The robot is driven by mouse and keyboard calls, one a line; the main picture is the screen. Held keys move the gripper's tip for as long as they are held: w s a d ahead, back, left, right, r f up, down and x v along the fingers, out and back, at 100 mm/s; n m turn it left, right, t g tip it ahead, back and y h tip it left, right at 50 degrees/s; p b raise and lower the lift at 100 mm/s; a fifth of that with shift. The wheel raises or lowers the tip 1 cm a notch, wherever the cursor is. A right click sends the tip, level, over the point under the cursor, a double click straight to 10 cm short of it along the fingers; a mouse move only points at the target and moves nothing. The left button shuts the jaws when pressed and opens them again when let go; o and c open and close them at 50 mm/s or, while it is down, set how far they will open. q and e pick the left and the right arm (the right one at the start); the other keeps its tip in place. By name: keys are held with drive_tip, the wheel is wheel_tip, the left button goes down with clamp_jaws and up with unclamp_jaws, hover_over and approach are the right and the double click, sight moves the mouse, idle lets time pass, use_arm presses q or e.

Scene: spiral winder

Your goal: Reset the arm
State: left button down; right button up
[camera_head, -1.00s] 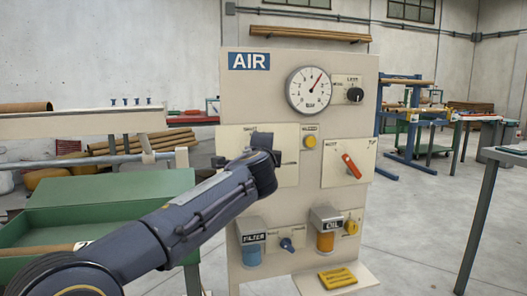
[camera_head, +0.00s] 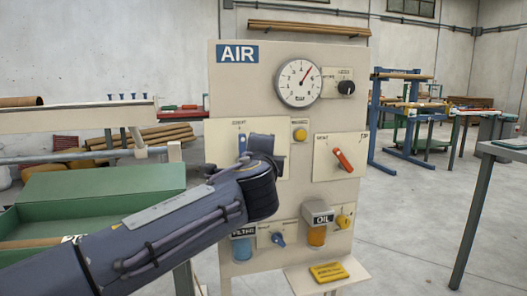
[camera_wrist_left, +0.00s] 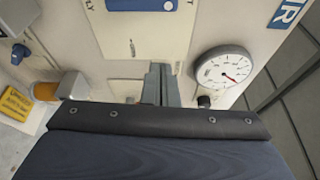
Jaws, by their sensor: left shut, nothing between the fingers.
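The AIR panel (camera_head: 295,110) stands upright in front of me, with a round gauge (camera_head: 298,83), a black knob (camera_head: 346,87), a yellow button (camera_head: 300,135) and a red lever (camera_head: 342,159). My left arm reaches in from the left to the plate (camera_head: 230,140) at the panel's left side and hides part of it. In the left wrist view my left gripper (camera_wrist_left: 160,70) is shut and empty, its fingers together in front of the panel face. The gauge (camera_wrist_left: 224,68) shows to their right. I cannot tell whether the fingers touch the panel. My right gripper is out of view.
Below are a filter bowl (camera_head: 242,248), a blue knob (camera_head: 278,239), an oil bowl (camera_head: 316,235) and a yellow block (camera_head: 328,272) on a small shelf. A green box (camera_head: 90,205) stands left. Metal tables stand right, with open floor (camera_head: 415,230) between.

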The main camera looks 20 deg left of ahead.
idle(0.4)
use_arm(q)
drive_tip(key=s+a+f+n+g+h, duration=0.1)
drive_tip(key=s+a+f+n+g, duration=0.35)
drive_tip(key=s+f, duration=0.45)
drive_tip(key=s+a+f+n+g+h, duration=0.1)
drive_tip(key=s+a+f+n+g, duration=0.3)
drive_tip(key=s+f, duration=0.55)
drive_tip(key=s+d+f+n+g+h, duration=0.1)
drive_tip(key=s+d+f+n+h, duration=0.25)
drive_tip(key=s+f, duration=0.4)
drive_tip(key=s+d+f+n+g+h, duration=0.25)
drive_tip(key=s+d+f+n, duration=0.2)
drive_tip(key=s+f, duration=0.3)
wheel_tip(320, 180, up, 36)
drive_tip(key=n+p, duration=0.1)
drive_tip(key=p, duration=3.6)
drive_tip(key=shift+d+r+t, duration=0.15)
drive_tip(key=shift+d+t, duration=0.15)
drive_tip(key=shift+d, duration=0.05)
